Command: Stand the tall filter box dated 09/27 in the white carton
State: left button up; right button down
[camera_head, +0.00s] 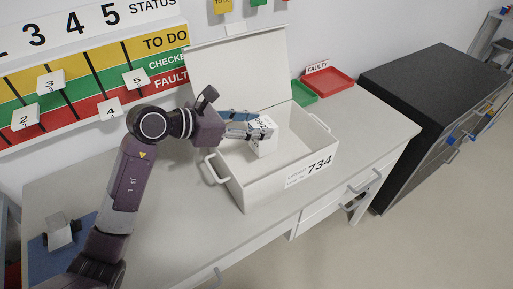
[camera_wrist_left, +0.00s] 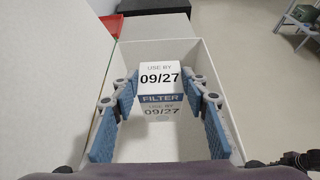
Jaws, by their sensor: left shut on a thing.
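The white filter box (camera_head: 264,149) has a blue band and reads USE BY 09/27 in the left wrist view (camera_wrist_left: 160,77). My left gripper (camera_head: 256,130) is shut on it, with a blue-padded finger on each side in the left wrist view (camera_wrist_left: 161,100). The white carton (camera_head: 265,186), labelled 734, stands open on the bench with its lid raised at the back. The filter box is within the carton's opening. I cannot tell whether its bottom touches the carton floor. My right gripper is not in view.
A green tray (camera_head: 303,92) and a red tray (camera_head: 329,82) marked FAULTY lie behind the carton. A small pale box (camera_head: 60,231) is on a blue mat (camera_head: 42,252) at the left. A status board (camera_head: 90,70) is on the wall. The bench front is clear.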

aim_at(254, 150)
pick_arm(q)
notch_tip(254, 150, down, 4)
jog(key=shift+f, duration=0.15)
notch_tip(254, 150, down, 4)
jog(key=shift+f, duration=0.25)
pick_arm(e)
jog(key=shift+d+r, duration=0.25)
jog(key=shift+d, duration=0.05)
pick_arm(q)
jog(key=shift+f, duration=0.25)
jog(key=o, duration=1.3)
jog(key=shift+r, duration=0.1)
jog(key=shift+c, duration=0.2)
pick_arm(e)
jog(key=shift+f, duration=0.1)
